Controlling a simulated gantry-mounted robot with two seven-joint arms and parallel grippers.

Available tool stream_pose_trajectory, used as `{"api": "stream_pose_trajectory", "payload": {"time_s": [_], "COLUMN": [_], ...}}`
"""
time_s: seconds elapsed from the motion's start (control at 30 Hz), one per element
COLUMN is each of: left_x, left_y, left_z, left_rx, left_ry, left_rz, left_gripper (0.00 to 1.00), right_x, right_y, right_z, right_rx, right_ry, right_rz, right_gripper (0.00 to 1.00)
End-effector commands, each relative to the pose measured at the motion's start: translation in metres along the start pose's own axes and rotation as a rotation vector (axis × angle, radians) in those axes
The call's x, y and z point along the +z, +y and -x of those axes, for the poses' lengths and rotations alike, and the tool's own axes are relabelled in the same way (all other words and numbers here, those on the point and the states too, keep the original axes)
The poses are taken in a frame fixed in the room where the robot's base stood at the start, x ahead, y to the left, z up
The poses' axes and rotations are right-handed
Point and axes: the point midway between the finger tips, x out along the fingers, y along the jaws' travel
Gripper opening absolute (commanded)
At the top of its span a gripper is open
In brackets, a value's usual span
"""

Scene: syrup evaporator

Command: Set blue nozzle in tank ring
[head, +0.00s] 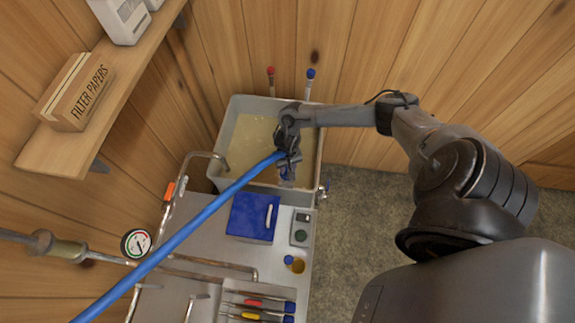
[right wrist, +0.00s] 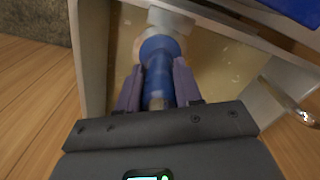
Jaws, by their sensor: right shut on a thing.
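My right gripper (head: 288,176) is over the near part of the tank (head: 233,125), which holds a pale yellowish liquid. In the right wrist view its two fingers (right wrist: 158,92) are shut on the blue nozzle (right wrist: 158,68). The nozzle's far end lines up with a pale ring (right wrist: 180,45) on a bracket at the tank wall. I cannot tell whether the nozzle is inside the ring or just in front of it. A blue hose (head: 190,228) runs from the gripper to the lower left. In the head view the gripper hides the ring. My left gripper is out of view.
A blue box (head: 252,216), a small dark-faced device (head: 300,228) and a tray of tools (head: 258,308) are on the grey bench. A bent metal pipe (head: 204,157) and a gauge (head: 135,243) are at the left. A tap (head: 322,190) sticks out at the tank's right.

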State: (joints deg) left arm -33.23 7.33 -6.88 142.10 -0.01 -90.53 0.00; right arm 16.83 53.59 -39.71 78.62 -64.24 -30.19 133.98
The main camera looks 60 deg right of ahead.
Motion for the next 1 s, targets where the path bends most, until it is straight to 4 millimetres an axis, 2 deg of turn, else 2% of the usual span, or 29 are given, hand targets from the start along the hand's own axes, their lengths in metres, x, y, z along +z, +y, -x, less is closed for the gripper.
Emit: {"api": "stream_pose_trajectory", "payload": {"time_s": [0.17,0.2,0.37,0.57,0.67,0.8,1.0], "left_x": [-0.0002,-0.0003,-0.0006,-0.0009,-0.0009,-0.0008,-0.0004], "left_y": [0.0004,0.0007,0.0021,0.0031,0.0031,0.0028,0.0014], "left_z": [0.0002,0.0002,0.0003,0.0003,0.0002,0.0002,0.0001], "left_rx": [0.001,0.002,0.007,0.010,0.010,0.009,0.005], "left_ry": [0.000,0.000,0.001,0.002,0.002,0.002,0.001], "left_rz": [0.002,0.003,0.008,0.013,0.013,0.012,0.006], "left_gripper": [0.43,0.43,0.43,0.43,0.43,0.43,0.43], "right_x": [-0.0005,-0.0004,-0.0003,-0.0002,0.0002,0.0002,0.0001], "right_y": [-0.0002,-0.0002,0.0000,0.0001,0.0004,0.0003,0.0002], "right_z": [0.0004,0.0004,0.0003,0.0002,-0.0003,-0.0002,-0.0001], "right_rx": [-0.001,0.000,0.000,0.000,0.001,0.001,0.001], "right_ry": [0.001,0.001,0.001,0.000,-0.001,0.000,0.000], "right_rz": [0.000,0.000,0.000,0.000,0.000,0.000,0.000], "right_gripper": [0.00,0.37,0.62,0.64,0.76,0.98,0.98]}}
